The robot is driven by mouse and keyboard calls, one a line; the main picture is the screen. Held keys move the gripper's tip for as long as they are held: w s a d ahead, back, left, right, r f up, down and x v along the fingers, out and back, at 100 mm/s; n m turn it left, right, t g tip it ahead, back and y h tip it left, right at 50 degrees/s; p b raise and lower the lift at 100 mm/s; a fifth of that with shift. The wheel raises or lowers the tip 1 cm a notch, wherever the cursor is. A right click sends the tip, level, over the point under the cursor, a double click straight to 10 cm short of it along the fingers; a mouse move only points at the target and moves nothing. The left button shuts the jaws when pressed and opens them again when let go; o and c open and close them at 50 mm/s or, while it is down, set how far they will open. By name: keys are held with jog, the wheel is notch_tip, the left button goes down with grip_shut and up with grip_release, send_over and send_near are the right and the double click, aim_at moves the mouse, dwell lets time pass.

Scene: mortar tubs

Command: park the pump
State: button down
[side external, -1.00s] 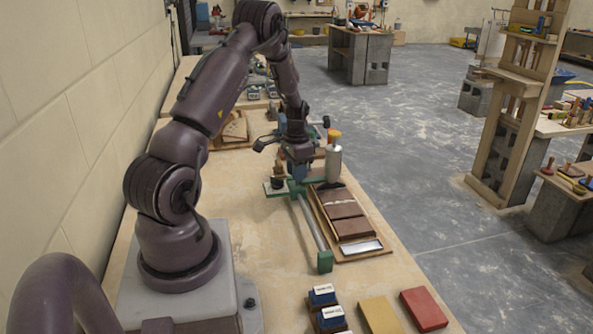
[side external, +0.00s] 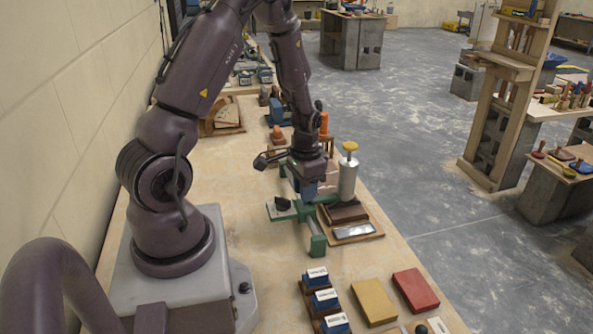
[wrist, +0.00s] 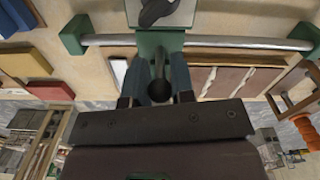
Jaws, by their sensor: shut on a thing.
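A grey cylinder with a yellow cap (side external: 348,175), which looks like the pump, stands upright on the right of the green carriage (side external: 300,207). The carriage sits on a silver rail, near the rail's near green end block (side external: 317,245). The wrist view also shows the carriage (wrist: 157,42) and the rail (wrist: 232,42), with the carriage closer to the left end block (wrist: 73,35). My gripper (side external: 308,190) is over the carriage. In the wrist view its blue fingers (wrist: 156,88) are shut on a dark round knob (wrist: 159,91). The cylinder is not clearly visible there.
Yellow (side external: 374,302) and red (side external: 415,290) slabs and a rack of blue blocks (side external: 322,299) lie nearer. An orange-topped item (side external: 323,125) stands behind.

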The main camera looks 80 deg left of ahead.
jog(key=d, duration=0.7)
jog(key=shift+d, duration=0.15)
jog(key=shift+d, duration=0.1)
jog(key=c, duration=1)
grip_release()
notch_tip(320, 180, up, 13)
send_over(315, 207)
jog(key=s+d, duration=0.2)
jog(key=d, duration=0.4)
jog(key=shift+a, duration=0.2)
